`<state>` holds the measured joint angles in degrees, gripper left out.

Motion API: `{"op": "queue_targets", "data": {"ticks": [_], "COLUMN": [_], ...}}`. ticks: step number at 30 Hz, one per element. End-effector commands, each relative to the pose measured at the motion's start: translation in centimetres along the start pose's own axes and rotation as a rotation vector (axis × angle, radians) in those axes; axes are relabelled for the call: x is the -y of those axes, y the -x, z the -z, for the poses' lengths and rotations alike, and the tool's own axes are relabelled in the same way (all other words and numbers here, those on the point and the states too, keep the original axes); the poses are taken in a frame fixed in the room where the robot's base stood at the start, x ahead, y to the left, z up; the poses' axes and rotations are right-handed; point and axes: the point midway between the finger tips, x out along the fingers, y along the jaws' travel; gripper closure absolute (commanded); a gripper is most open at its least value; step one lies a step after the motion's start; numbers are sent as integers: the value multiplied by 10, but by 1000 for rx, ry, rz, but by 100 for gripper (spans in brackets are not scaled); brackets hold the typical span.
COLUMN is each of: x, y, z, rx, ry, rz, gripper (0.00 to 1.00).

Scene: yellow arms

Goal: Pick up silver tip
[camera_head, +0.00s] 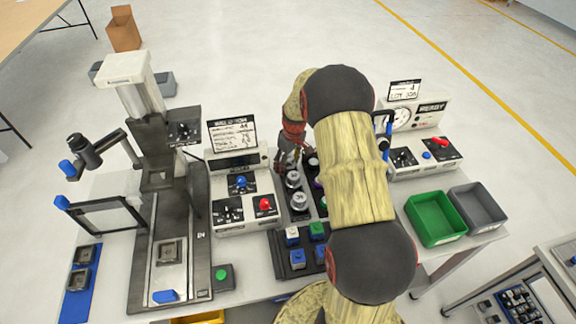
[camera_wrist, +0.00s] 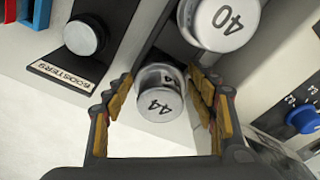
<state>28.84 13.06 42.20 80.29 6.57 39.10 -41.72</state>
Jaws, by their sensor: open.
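A silver round piece marked 44 (camera_wrist: 159,104) stands between the spread fingers of my gripper (camera_wrist: 160,80) in the wrist view. The fingers are open on either side, and I cannot tell whether either touches it. A larger silver piece marked 40 (camera_wrist: 218,22) stands just beyond, at the upper right. In the head view my gripper (camera_head: 287,158) is low over the far end of a dark rack, beside silver pieces (camera_head: 299,201). My arm hides part of that rack. Which silver piece is the tip is not labelled.
A black holder labelled BOOSTERS (camera_wrist: 70,73) carries a silver-topped piece at the left in the wrist view. A control box (camera_head: 240,190) stands left of the rack in the head view. A green bin (camera_head: 434,218) and a grey bin (camera_head: 478,206) sit at the right.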

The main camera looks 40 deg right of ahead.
Motion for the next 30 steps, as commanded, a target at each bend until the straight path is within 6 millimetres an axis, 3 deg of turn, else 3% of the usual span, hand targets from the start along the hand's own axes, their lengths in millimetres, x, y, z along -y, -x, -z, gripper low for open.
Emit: {"op": "queue_targets", "data": {"ticks": [5, 30], "x": [0, 0], "y": [1, 1], "z": [0, 0], "rx": [-1, 0], "ry": [0, 0], "rz": [-1, 0], "gripper": [44, 91]}}
